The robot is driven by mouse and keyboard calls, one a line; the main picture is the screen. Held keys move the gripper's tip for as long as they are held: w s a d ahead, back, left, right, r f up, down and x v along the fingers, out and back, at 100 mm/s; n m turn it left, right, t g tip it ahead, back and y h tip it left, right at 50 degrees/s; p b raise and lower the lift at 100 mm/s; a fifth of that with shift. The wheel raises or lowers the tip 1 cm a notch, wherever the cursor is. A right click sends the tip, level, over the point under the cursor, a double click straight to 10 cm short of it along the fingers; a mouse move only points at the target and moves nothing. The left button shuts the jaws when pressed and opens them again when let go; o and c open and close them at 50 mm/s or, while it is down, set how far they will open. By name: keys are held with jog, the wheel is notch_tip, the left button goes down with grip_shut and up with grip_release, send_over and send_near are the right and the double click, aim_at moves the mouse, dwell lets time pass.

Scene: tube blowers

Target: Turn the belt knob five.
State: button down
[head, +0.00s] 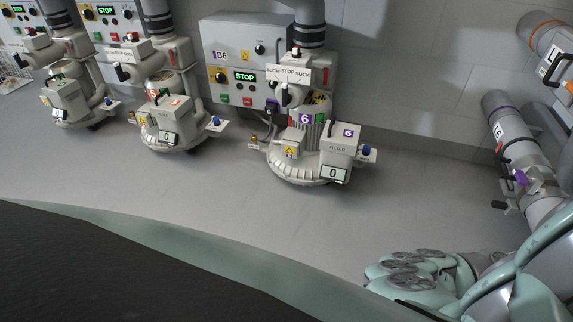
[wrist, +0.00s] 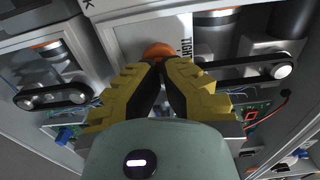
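In the wrist view an orange knob (wrist: 158,50) sits on a pale panel, with a label reading TIGHT to its right. Its number does not show, so I cannot tell whether it is belt knob five. My gripper (wrist: 163,65), with yellow fingers and black pads, has its fingertips close together at the lower edge of this knob. They overlap it in the picture; whether they clamp it is hidden. A black belt on two pulleys (wrist: 52,97) lies left of the knob, and another belt (wrist: 240,68) lies right. My gripper does not show in the head view.
In the head view, blower units stand along the wall; the nearest carries a purple 6 (head: 305,119). Its control box (head: 240,50) reads STOP. Pipes (head: 515,140) run at the right. The grey floor (head: 220,200) between is clear. Green circuit boards (wrist: 252,115) show in the wrist view.

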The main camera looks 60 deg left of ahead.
jog(key=shift+a+f, duration=0.1)
jog(key=c, duration=1.3)
grip_release()
jog(key=shift+w+d, duration=0.15)
jog(key=shift+d, duration=0.1)
jog(key=shift+o, duration=1.2)
jog(key=shift+a, duration=0.1)
jog(key=v, duration=1.2)
